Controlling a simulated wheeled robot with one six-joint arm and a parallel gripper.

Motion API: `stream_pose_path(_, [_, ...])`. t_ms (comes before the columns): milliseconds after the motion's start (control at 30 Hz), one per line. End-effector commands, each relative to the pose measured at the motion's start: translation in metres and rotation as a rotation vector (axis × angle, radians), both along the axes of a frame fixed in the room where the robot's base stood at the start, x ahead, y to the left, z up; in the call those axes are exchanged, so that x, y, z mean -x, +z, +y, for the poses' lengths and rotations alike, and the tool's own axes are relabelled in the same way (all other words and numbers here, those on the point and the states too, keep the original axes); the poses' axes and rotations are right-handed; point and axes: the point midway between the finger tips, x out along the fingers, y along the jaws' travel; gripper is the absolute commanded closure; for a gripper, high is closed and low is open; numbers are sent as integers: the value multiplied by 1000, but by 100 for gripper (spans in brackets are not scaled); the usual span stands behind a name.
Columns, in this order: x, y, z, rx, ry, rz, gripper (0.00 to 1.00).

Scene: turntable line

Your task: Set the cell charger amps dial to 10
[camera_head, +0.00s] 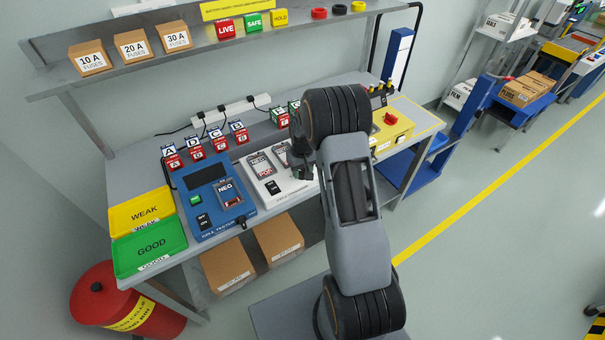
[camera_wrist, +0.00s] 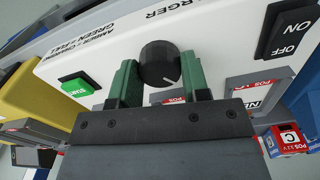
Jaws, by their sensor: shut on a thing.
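The white cell charger (camera_head: 266,187) stands on the bench, partly hidden by my arm in the head view. Its top face (camera_wrist: 215,40) fills much of the wrist view, with "CHARGER" lettering upside down. The black round amps dial (camera_wrist: 159,55) is between the green fingers of my gripper (camera_wrist: 159,72), which is shut on it. A white pointer line on the dial points to the lower right of the wrist picture. I cannot read any scale numbers around it. In the head view my gripper (camera_head: 303,172) is over the charger and the dial is hidden.
A green start button (camera_wrist: 76,86) and a black on/off switch (camera_wrist: 289,31) flank the dial. A blue tester (camera_head: 213,203) stands left of the charger, a yellow unit (camera_head: 391,137) right. Lettered cells (camera_head: 194,150) stand behind. A shelf (camera_head: 120,75) overhangs the bench.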

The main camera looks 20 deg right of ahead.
Motion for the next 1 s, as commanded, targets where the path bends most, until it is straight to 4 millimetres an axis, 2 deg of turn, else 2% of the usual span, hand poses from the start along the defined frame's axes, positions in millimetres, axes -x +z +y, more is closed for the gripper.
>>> stream_pose_path(500, [0,-1,0,0,-435,-2,81])
stream_pose_path(1000, [0,0,0,0,-623,-1,81])
